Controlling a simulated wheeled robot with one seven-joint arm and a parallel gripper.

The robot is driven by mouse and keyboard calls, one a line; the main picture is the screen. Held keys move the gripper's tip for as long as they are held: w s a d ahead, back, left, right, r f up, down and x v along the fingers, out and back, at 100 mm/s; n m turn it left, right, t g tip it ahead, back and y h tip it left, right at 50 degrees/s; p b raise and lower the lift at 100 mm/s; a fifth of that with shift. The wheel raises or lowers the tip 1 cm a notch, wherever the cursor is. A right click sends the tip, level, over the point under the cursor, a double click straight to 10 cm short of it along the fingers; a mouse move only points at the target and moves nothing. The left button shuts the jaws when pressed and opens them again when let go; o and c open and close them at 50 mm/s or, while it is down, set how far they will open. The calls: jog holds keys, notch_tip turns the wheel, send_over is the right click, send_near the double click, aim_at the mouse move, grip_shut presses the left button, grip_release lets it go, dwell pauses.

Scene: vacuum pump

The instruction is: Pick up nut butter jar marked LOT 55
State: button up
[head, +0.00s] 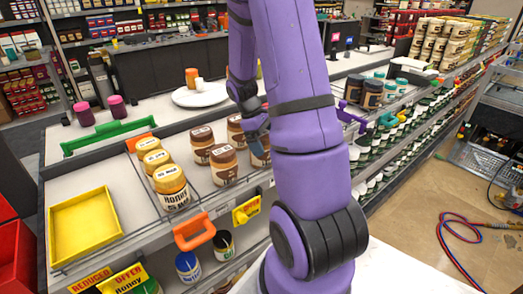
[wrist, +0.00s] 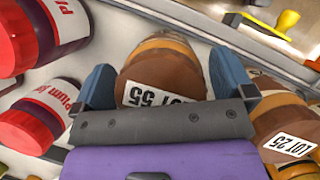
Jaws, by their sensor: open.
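The nut butter jar marked LOT 55 (wrist: 160,72) has a brown lid with a white label and shows in the middle of the wrist view. My gripper (wrist: 163,84) is open, with one blue finger on each side of this jar's lid. I cannot tell whether the fingers touch it. In the head view my gripper (head: 257,118) is largely hidden behind my purple arm, low over the brown-lidded jars. A brown-lidded jar (head: 260,157) stands partly hidden beside my arm there; its marking is not readable.
A jar marked LOT 25 (wrist: 285,132) stands close to the right finger. Plum jam jars (wrist: 42,110) are at the left in the wrist view. Honey jars (head: 170,186) stand in the neighbouring shelf lane. A yellow tray (head: 85,228) is empty at the far left.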

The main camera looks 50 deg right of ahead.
jog(key=c, duration=1)
